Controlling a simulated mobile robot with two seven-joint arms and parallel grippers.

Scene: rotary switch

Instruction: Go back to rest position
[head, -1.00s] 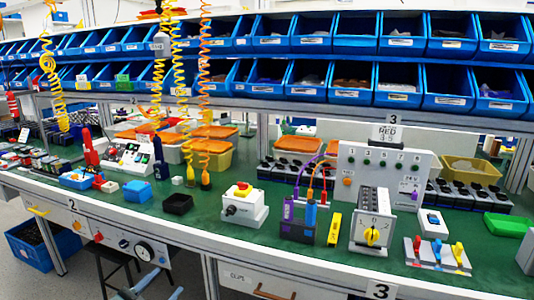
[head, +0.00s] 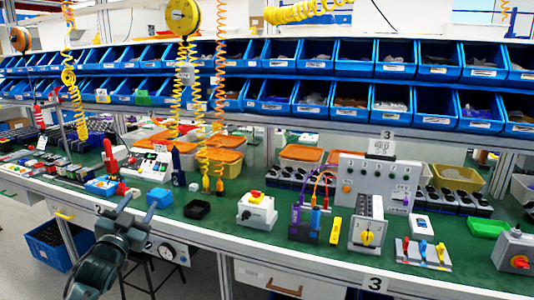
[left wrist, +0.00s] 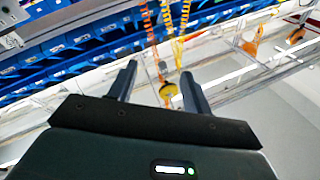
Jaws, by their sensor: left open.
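My left gripper (head: 122,212) is open and empty in the head view, in front of the bench's front edge at the lower left. In the left wrist view its two dark fingers (left wrist: 160,85) stand apart with nothing between them. The rotary switch box (head: 366,226), grey with a yellow knob, stands on the green bench top right of centre. A grey box with a red and yellow rotary knob (head: 515,250) sits at the right edge. My right gripper is not in view.
The green bench top (head: 290,190) carries a white box with a yellow and red button (head: 257,210), a black tray (head: 197,209) and a blue box (head: 160,197). Blue bins (head: 350,100) line the shelves behind. Coiled yellow hoses (head: 205,120) hang over the bench.

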